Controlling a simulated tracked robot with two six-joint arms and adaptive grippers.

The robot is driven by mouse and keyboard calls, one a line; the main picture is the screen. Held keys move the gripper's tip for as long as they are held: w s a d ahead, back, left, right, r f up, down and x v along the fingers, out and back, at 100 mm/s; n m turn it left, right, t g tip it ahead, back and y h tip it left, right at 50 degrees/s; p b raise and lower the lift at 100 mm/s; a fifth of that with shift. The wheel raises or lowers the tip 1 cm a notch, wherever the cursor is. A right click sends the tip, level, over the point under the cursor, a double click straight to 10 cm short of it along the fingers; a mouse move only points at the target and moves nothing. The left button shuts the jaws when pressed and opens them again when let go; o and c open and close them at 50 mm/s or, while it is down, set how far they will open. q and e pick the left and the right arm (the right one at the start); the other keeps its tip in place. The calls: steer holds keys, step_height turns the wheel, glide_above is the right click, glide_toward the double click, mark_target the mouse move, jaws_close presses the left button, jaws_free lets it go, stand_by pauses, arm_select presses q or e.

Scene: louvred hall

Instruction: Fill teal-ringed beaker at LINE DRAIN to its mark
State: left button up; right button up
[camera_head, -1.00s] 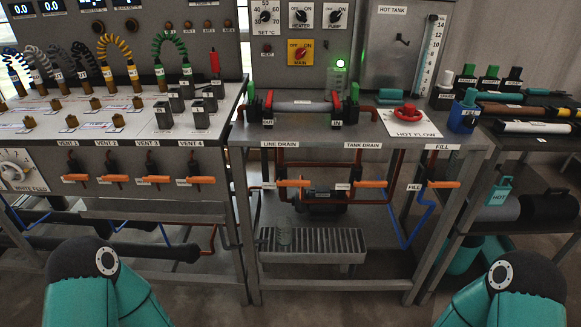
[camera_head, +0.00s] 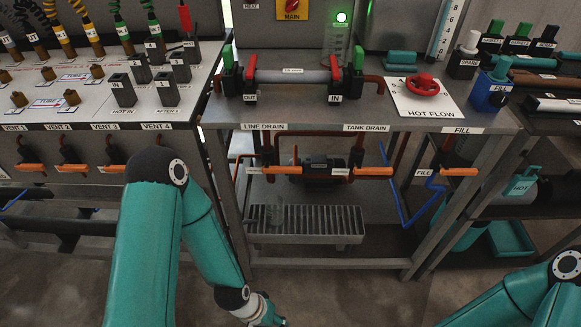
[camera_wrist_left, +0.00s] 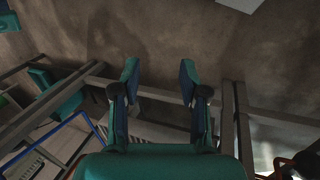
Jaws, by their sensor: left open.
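The LINE DRAIN label (camera_head: 265,127) is on the front edge of the middle bench, with an orange valve handle (camera_head: 274,170) below it, lying crosswise. A faint, clear vessel (camera_head: 274,213) stands upright on the slatted drip tray (camera_head: 330,237) under that drain. I cannot make out a teal ring, a mark or any liquid on it. My left arm reaches down in front of the bench, its hand at the bottom edge of the head view. In the left wrist view my left gripper (camera_wrist_left: 159,72) is open and empty. My right gripper is out of view.
TANK DRAIN (camera_head: 368,127) and FILL (camera_head: 461,130) have orange handles too. A dark pump (camera_head: 320,165) sits behind the drains. Bench legs and a blue pipe (camera_head: 388,185) bound the space under the bench. The floor in front is clear.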

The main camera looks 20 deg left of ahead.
arm_select(q)
steer(key=m+t+y+b, duration=0.9)
steer(key=m+t+b, duration=0.4)
steer(key=m+t, duration=0.4)
glide_toward(290, 173)
steer(key=p+x, duration=0.6)
steer(key=x, duration=0.2)
steer(key=shift+w+a+r, duration=0.15)
